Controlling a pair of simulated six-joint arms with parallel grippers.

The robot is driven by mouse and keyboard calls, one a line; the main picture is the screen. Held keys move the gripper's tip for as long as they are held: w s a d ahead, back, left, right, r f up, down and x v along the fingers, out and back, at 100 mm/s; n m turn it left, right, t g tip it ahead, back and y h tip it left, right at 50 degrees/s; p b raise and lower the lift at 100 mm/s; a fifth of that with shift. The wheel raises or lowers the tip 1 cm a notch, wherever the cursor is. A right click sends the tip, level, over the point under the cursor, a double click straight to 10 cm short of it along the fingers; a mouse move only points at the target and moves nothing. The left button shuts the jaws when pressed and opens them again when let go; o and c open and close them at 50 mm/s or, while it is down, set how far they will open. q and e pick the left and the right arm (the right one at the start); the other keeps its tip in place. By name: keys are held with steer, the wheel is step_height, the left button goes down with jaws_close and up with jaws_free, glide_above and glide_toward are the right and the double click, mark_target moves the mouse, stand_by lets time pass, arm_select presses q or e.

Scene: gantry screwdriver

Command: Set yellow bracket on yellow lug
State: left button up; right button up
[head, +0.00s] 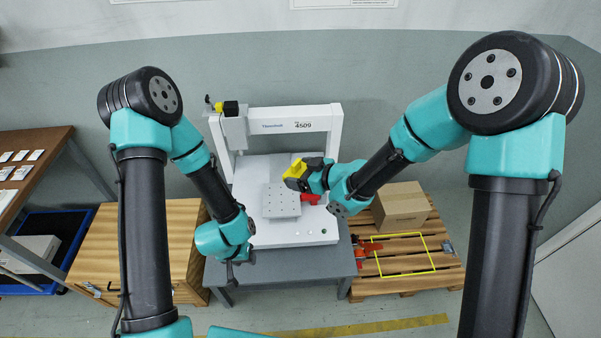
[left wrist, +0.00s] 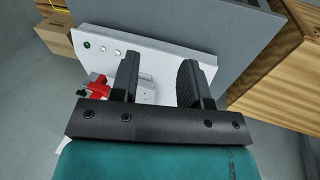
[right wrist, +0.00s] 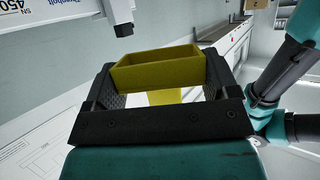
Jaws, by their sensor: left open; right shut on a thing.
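The yellow bracket (head: 294,169) is held by my right gripper (head: 299,174) above the gantry machine's bed. In the right wrist view the bracket (right wrist: 158,70) looks like an open-topped yellow box between the two fingers, with a yellow part below. A small yellow piece (head: 230,107) sits at the top left of the gantry beside a black knob; it may be the yellow lug, too small to tell. The bracket is apart from it, lower and to the right. My left gripper (head: 232,268) is open and empty near the machine's front left; its spread fingers (left wrist: 160,70) show in the left wrist view.
The white gantry (head: 290,120) spans the bed, which carries a grey perforated plate (head: 281,201) and a red clamp (head: 311,198). A wooden cabinet (head: 150,235) stands left. A cardboard box (head: 401,206) stands on a pallet at right. Air above the bed's front is clear.

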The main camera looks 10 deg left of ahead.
arm_select(q)
steer(key=shift+s+d+f+g+h, duration=0.35)
steer(key=shift+s+d+f, duration=0.2)
steer(key=shift+s, duration=0.25)
arm_select(e)
steer(key=w+d+f+m+t+h, duration=0.55)
steer(key=w+d+f+m, duration=0.2)
steer(key=d+f, duration=0.6)
steer(key=d+f+m+t+h, duration=0.1)
steer(key=d+f+m+h, duration=0.2)
steer(key=d+f, duration=0.2)
steer(key=d+f+m+t+h, duration=0.1)
steer(key=d+f+m+h, duration=0.2)
steer(key=d, duration=0.7)
step_height(320, 180, down, 3)
steer(key=shift+s+d+r+t+h, duration=0.2)
steer(key=shift+d+t+h, duration=0.15)
steer(key=shift+h, duration=0.2)
steer(key=shift+a+r, duration=0.1)
steer(key=shift+a, duration=0.05)
